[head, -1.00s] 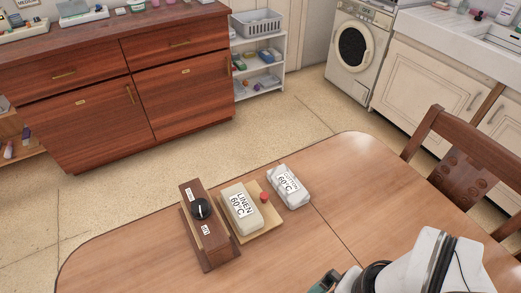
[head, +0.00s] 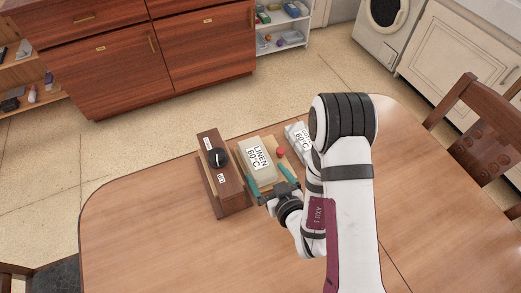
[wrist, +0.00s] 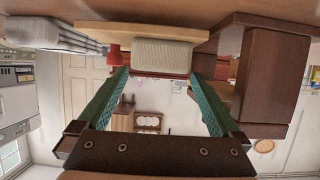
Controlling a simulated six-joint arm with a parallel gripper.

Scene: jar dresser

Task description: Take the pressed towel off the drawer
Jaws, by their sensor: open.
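The cream folded towel (head: 258,158), labelled LINEN 60°C, lies on a light wooden board (head: 246,143), which looks like the drawer, beside a dark wooden box (head: 222,178) with a black dial. In the wrist view, which is upside down, the towel (wrist: 163,55) shows end-on between the fingers. My gripper (head: 263,173) is open and empty, its green fingers at the near end of the towel, one toward each side. The gripper also shows in the wrist view (wrist: 160,76). I cannot tell whether the fingers touch the towel.
A red knob (head: 281,152) stands at the board's right side. A white bundle (head: 298,135), labelled 60°C, lies farther right, partly hidden by my arm. The table (head: 150,230) is clear at left and front. A chair (head: 470,140) stands at right.

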